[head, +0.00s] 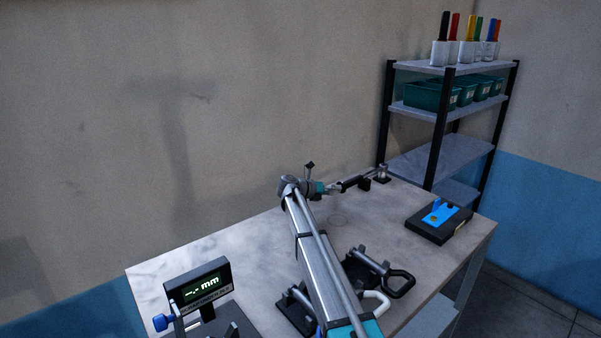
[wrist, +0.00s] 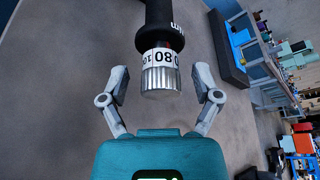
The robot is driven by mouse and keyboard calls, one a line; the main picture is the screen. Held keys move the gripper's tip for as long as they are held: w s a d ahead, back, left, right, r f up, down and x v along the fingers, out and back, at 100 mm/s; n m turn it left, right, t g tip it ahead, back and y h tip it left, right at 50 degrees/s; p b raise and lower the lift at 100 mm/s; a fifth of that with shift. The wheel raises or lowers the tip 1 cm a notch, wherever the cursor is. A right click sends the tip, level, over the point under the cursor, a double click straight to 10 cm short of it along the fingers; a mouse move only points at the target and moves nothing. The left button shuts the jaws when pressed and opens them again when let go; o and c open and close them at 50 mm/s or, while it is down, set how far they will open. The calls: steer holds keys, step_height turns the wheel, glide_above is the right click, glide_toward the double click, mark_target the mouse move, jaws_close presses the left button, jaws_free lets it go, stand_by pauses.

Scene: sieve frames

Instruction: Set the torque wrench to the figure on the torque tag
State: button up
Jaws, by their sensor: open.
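The torque wrench (head: 352,183) lies along the back of the workbench in the head view, small and dark. In the wrist view its end (wrist: 160,75) points at my gripper: a black body with part of "Nm" in white, a white ring reading "80" beside smaller partial marks, and a silver ribbed knob. My gripper (wrist: 160,82) is open, one finger on each side of the knob, with visible gaps on both sides. In the head view my gripper (head: 328,188) is at the wrench's near end. I cannot make out a torque tag in either view.
A display unit reading "-.- mm" (head: 201,288) stands at the front left of the bench (head: 240,250). Black clamp-like fixtures with handles (head: 369,265) are beside my arm. A black block with a blue part (head: 439,222) is at right. A shelf rack (head: 447,110) stands behind.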

steer(key=m+t+y+p, duration=0.1)
steer(key=m, duration=0.1)
steer(key=m+y, duration=0.1)
steer(key=m, duration=0.1)
steer(key=shift+s+r+t+p, duration=0.1)
steer(key=shift+s+t+p, duration=0.05)
steer(key=shift+t+p, duration=0.25)
steer(key=m+t+y, duration=0.2)
steer(key=m, duration=0.1)
steer(key=shift+s+d+m, duration=0.1)
steer(key=shift+d+m, duration=0.05)
steer(key=shift+m, duration=0.25)
steer(key=p+v, duration=0.5)
steer(key=v, duration=0.9)
step_height(320, 180, up, 13)
steer(key=a+n+t+y+p, duration=0.1)
steer(key=n+t+y+p, duration=0.65)
steer(key=n, duration=0.85)
steer(key=s+a+n+g+y+p, duration=0.3)
steer(key=s+n+y, duration=0.6)
steer(key=n, duration=1.1)
steer(key=shift+s+a+p, duration=0.5)
steer(key=shift+a+p, duration=0.35)
